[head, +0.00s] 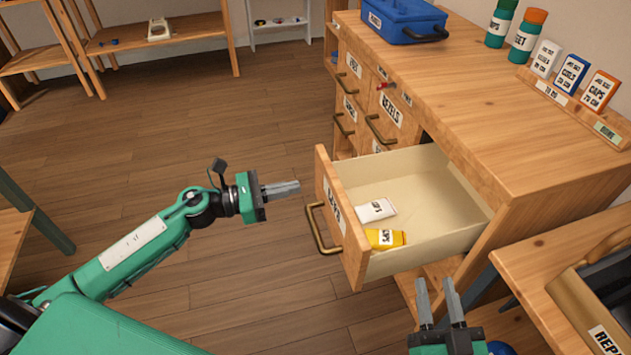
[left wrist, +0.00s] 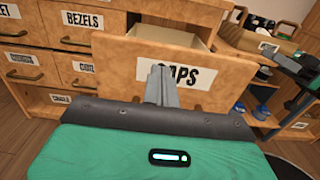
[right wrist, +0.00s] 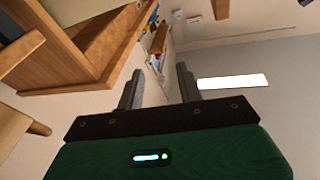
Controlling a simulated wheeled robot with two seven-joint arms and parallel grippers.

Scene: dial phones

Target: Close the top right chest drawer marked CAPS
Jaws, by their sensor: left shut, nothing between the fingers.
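The CAPS drawer (head: 342,210) is pulled out of the wooden chest (head: 480,100) at its top right. It holds a white packet (head: 376,210) and a yellow packet (head: 385,238), and a brass handle (head: 322,230) is on its front. My left gripper (head: 298,187) is shut and empty, pointing at the drawer front with a small gap in the head view. In the left wrist view its fingers (left wrist: 160,85) overlap the CAPS label (left wrist: 180,75); contact cannot be told. My right gripper (head: 440,290) is open and empty, beside the drawer's right side, fingers apart (right wrist: 160,85).
A blue toolbox (head: 403,20), two green bottles (head: 510,28) and a rack of small boxes (head: 572,75) stand on the chest top. A side table with a bin (head: 590,300) is at the right.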

